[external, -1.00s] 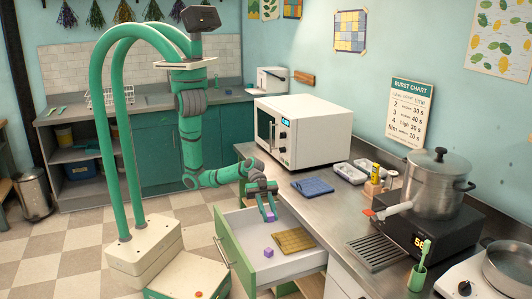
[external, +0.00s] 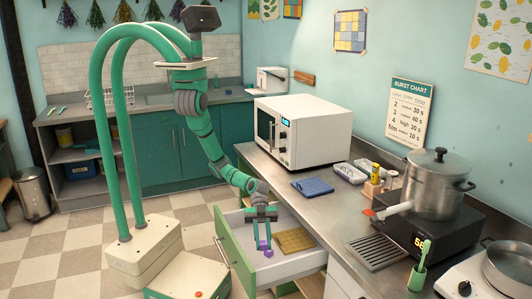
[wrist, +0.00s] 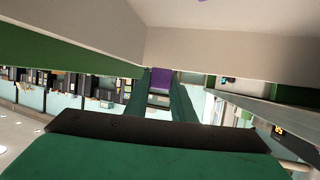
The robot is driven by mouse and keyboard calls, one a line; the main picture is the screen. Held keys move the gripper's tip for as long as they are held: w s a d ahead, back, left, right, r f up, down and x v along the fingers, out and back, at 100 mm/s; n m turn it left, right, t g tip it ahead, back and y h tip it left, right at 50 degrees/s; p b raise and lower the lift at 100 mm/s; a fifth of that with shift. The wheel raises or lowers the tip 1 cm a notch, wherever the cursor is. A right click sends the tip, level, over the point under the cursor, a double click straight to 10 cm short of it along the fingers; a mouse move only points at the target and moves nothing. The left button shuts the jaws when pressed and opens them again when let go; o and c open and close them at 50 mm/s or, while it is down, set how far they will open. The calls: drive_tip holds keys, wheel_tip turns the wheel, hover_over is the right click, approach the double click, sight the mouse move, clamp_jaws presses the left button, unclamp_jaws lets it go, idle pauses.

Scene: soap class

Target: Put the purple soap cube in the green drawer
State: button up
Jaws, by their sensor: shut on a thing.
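The green drawer (external: 236,263), with a green front and white walls, stands pulled open below the counter. My gripper (external: 262,242) is inside the drawer's outline, pointing down, shut on a purple soap cube (external: 262,245). The held cube also shows between the fingers in the wrist view (wrist: 161,78). A second purple cube (external: 268,253) lies on the drawer floor, close beside the held one in the picture. I cannot tell whether the held cube touches the drawer floor.
A yellow-brown mat (external: 294,241) lies in the drawer to the right of the cubes. On the counter above stand a white microwave (external: 302,132), a blue cloth (external: 312,186) and a steel pot (external: 439,183). The drawer's side walls rise around my gripper.

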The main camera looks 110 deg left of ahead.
sight(263, 249)
drive_tip(key=shift+m+g, duration=0.5)
drive_tip(key=shift+w+d+r, duration=0.1)
drive_tip(key=shift+w+d, duration=0.2)
drive_tip(key=shift+d, duration=0.45)
drive_tip(key=shift+w+d+r, duration=0.1)
drive_tip(key=shift+w+d, duration=0.15)
drive_tip(key=shift+d, duration=0.45)
drive_tip(key=shift+w+d, duration=0.3)
drive_tip(key=shift+d, duration=0.45)
drive_tip(key=shift+f, duration=0.1)
drive_tip(key=shift+h, duration=0.3)
wheel_tip(263, 249, down, 10)
drive_tip(key=shift+r, duration=0.1)
drive_tip(key=o, duration=0.7)
drive_tip(key=shift+o, duration=0.2)
drive_tip(key=v, duration=1.2)
drive_tip(key=shift+r, duration=0.1)
